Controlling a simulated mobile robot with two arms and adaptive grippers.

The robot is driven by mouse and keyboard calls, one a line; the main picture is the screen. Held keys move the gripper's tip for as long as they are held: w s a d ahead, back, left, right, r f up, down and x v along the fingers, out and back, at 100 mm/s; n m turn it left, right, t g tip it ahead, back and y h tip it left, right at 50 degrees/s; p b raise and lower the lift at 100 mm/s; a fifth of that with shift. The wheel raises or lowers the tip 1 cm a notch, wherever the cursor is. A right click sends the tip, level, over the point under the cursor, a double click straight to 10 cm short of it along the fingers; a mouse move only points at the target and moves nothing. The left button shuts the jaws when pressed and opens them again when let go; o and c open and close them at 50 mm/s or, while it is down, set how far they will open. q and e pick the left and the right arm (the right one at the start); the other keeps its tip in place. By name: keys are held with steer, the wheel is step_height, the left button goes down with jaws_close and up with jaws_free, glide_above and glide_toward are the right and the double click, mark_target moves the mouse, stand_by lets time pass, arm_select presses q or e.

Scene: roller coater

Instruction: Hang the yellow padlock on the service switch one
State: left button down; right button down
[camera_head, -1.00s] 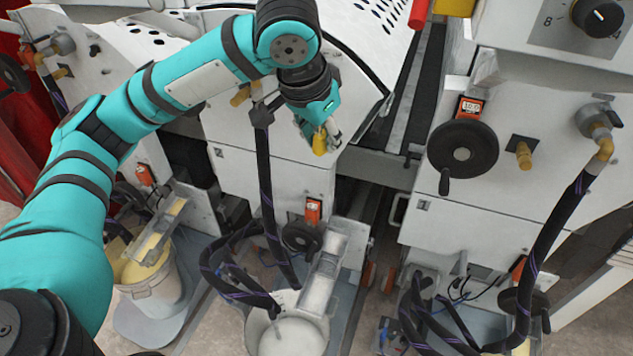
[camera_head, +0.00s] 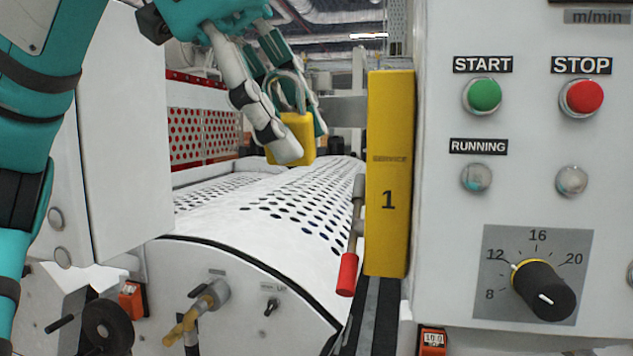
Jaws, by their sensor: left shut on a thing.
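My left gripper (camera_head: 302,145) reaches in from the upper left and is shut on the yellow padlock (camera_head: 300,130). The padlock hangs body down with its grey shackle up between the fingers, above the perforated white cover. The service switch one is a tall yellow box (camera_head: 390,180) marked "SERVICE" and "1", to the right of the padlock and apart from it. A grey lever with a red handle (camera_head: 348,275) points down on the box's left side. My right gripper is not in view.
A white control panel (camera_head: 600,210) with a green START button (camera_head: 484,95), a red STOP button (camera_head: 581,97) and a black dial (camera_head: 543,288) stands right of the switch. The perforated cover (camera_head: 270,225) lies below the gripper. Open air separates padlock and switch.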

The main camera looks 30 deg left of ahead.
arm_select(q)
steer(key=shift+s+r, duration=0.2)
steer(key=shift+r, duration=0.05)
steer(key=w, duration=0.2)
steer(key=w+a, duration=0.1)
steer(key=w, duration=0.2)
steer(key=shift+w+a+f, duration=0.15)
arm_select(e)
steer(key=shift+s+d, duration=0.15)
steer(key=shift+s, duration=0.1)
arm_select(q)
steer(key=shift+w+a, duration=0.1)
steer(key=shift+w, duration=0.05)
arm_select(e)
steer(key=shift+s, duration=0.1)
